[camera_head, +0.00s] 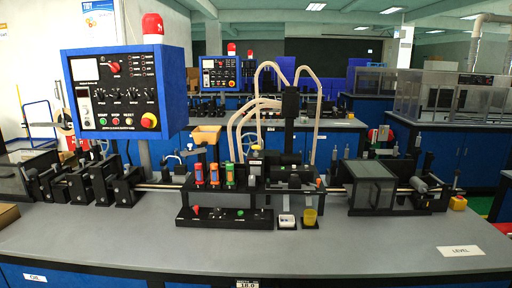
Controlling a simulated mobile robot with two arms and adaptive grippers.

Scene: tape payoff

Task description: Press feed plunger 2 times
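I cannot tell for sure which part is the feed plunger; it is small or not distinct at this distance. Neither of my grippers is in view, and nothing is seen touching the machine.
A blue control box (124,92) with buttons stands at the left, a red lamp on top. A white dish (287,221) and a yellow cup (310,216) sit right of the base. Pale hoses (313,110) arch above. The grey bench front (140,245) is clear.

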